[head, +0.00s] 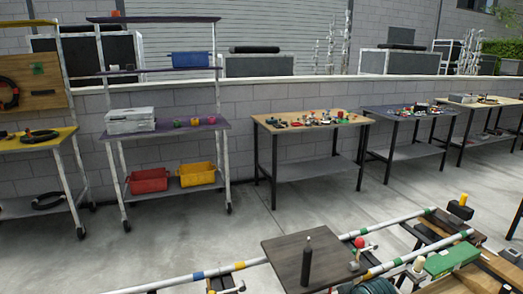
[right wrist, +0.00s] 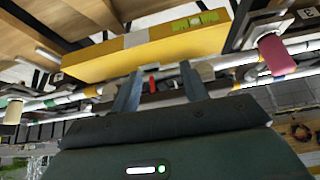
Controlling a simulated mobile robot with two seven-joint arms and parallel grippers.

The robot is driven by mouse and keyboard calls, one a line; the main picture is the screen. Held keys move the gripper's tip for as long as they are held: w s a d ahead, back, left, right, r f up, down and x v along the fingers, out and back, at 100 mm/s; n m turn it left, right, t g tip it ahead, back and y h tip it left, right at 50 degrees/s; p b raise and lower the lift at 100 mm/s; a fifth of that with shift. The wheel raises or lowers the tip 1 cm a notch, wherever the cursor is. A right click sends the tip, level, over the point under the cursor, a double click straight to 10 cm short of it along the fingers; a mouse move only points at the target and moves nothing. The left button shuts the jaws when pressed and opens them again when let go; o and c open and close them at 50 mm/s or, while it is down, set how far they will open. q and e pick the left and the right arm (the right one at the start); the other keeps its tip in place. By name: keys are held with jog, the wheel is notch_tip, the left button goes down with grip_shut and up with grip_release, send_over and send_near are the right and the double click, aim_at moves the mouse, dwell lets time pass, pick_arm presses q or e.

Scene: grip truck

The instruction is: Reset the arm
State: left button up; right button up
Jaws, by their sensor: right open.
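My right gripper (right wrist: 160,72) shows in the right wrist view with its two fingers spread apart and nothing between them. A long yellow box-like part (right wrist: 150,52) lies beyond the fingertips; I cannot tell whether they touch it. A white pipe with coloured bands (right wrist: 90,92) runs across behind the fingers. Neither of my grippers shows in the head view, and my left gripper is in no frame.
In the head view a dark board (head: 285,255) with a black upright rod (head: 306,262) sits on banded pipes near the front. A wooden-topped table (head: 290,122), a purple-topped table (head: 405,112) and a shelf rack (head: 180,130) stand along the wall. Open concrete floor (head: 170,235) lies between.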

jog(key=shift+t+y, duration=0.6)
jog(key=shift+t, duration=0.2)
jog(key=s+a+f, duration=0.1)
jog(key=s+f, duration=0.1)
jog(key=s, duration=0.2)
jog(key=s+a+f, duration=0.1)
jog(key=s+a, duration=0.1)
jog(key=s, duration=0.1)
jog(key=s+a+f, duration=0.1)
jog(key=s+f, duration=0.1)
jog(key=s, duration=0.2)
jog(key=shift+s+a+f, duration=0.2)
jog(key=shift+s+f, duration=0.1)
jog(key=shift+f, duration=0.05)
jog(key=shift+t, duration=0.6)
jog(key=s, duration=0.4)
jog(key=s+a, duration=0.1)
jog(key=s, duration=0.1)
jog(key=shift+s, duration=0.35)
jog(key=s+r+t, duration=0.1)
jog(key=s+r, duration=0.2)
jog(key=s, duration=0.4)
jog(key=shift+t, duration=0.3)
